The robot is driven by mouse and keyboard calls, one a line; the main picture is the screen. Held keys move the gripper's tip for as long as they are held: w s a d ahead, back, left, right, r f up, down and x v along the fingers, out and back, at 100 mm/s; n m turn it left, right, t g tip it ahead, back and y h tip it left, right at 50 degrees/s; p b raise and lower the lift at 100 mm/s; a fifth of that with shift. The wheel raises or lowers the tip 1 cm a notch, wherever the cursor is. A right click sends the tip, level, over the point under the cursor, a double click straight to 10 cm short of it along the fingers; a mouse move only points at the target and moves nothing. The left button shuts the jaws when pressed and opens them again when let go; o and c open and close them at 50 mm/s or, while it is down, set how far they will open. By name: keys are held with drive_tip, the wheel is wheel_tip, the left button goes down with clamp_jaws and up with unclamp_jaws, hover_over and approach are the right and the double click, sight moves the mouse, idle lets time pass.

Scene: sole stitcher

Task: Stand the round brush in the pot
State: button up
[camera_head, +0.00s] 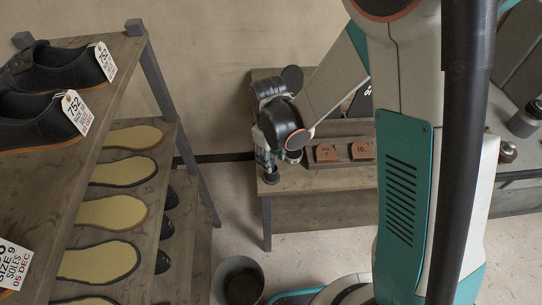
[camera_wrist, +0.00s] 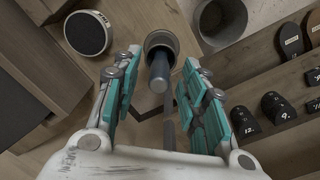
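In the wrist view a dark round pot (camera_wrist: 161,40) stands on the wooden bench, just beyond my fingertips. A dark cylinder with a grey end, apparently the round brush's handle (camera_wrist: 158,72), rises from it toward the camera. My gripper (camera_wrist: 158,75) is open, with one teal-padded finger on each side of the handle and a gap showing on both sides. The bristle end is hidden. In the head view my gripper (camera_head: 277,157) hangs over the bench's left end, above the small dark pot (camera_head: 271,176); the brush cannot be made out there.
A round item with a dark mesh top (camera_wrist: 87,32) sits left of the pot in the wrist view. A rack with labelled brown blocks (camera_head: 327,153) is on the bench. A shoe shelf (camera_head: 175,130) stands at left. A grey bin (camera_head: 238,280) is on the floor.

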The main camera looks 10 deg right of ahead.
drive_tip(key=shift+r, duration=0.1)
wheel_tip(320, 180, up, 12)
drive_tip(key=shift+a, duration=0.2)
idle(0.4)
idle(0.7)
wheel_tip(320, 180, up, 9)
drive_tip(key=p, duration=0.6)
idle(0.4)
drive_tip(key=shift+s, duration=0.15)
